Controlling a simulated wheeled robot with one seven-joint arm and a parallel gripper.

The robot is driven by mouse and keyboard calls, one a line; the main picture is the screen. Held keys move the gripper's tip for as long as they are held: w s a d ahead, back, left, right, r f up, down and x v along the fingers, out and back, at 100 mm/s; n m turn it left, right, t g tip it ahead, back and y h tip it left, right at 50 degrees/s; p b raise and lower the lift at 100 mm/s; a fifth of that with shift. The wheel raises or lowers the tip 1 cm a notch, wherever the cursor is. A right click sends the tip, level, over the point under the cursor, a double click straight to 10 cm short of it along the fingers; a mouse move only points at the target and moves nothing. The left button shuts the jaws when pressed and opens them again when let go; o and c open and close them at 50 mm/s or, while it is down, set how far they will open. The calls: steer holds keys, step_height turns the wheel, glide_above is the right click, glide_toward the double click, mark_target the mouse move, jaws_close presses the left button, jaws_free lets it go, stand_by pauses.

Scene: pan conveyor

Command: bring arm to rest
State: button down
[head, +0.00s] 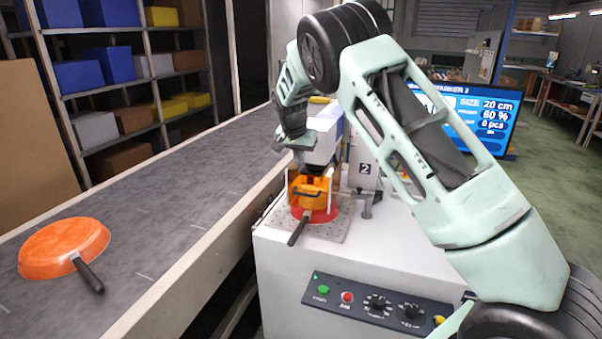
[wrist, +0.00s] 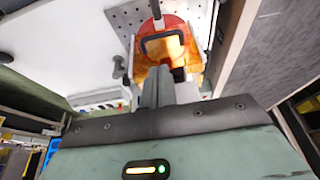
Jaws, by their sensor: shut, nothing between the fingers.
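My arm reaches over the white machine (head: 400,240) from the right, bent at the elbow. My gripper (head: 299,158) points down just behind and above an orange see-through guard (head: 312,186) with a dark handle bar. In the wrist view my gripper's fingers (wrist: 178,75) are together with nothing between them, close to the guard (wrist: 162,68); I cannot tell whether they touch it. A red pan (head: 330,214) lies under the guard on a perforated plate (head: 335,230), its black handle toward me. The pan also shows in the wrist view (wrist: 172,24).
A conveyor (head: 150,215) runs along the left, carrying an orange upside-down pan (head: 62,248). The machine front has a control panel (head: 375,301) with buttons and knobs. A screen (head: 490,118) stands behind my arm. Shelves with boxes (head: 110,65) are at the back left.

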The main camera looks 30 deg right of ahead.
steer(key=shift+s+a+r, duration=0.1)
steer(key=shift+a+r, duration=0.05)
steer(key=shift+r, duration=0.25)
steer(key=s+a+r+n+g+y, duration=0.15)
steer(key=s+a+n, duration=0.25)
steer(key=s+a, duration=0.65)
steer(key=s+a+r+n+y, duration=0.3)
steer(key=s+a, duration=0.5)
steer(key=a, duration=0.6)
steer(key=s+a+f+n, duration=0.1)
steer(key=s+a+n, duration=0.1)
steer(key=s, duration=0.7)
steer(key=s+a+n, duration=0.2)
steer(key=s+n, duration=0.3)
steer(key=s, duration=0.5)
steer(key=s+a+f+n+g, duration=0.1)
steer(key=s+n, duration=0.3)
steer(key=s, duration=0.6)
steer(key=shift+a+f, duration=0.35)
steer(key=shift+a, duration=0.05)
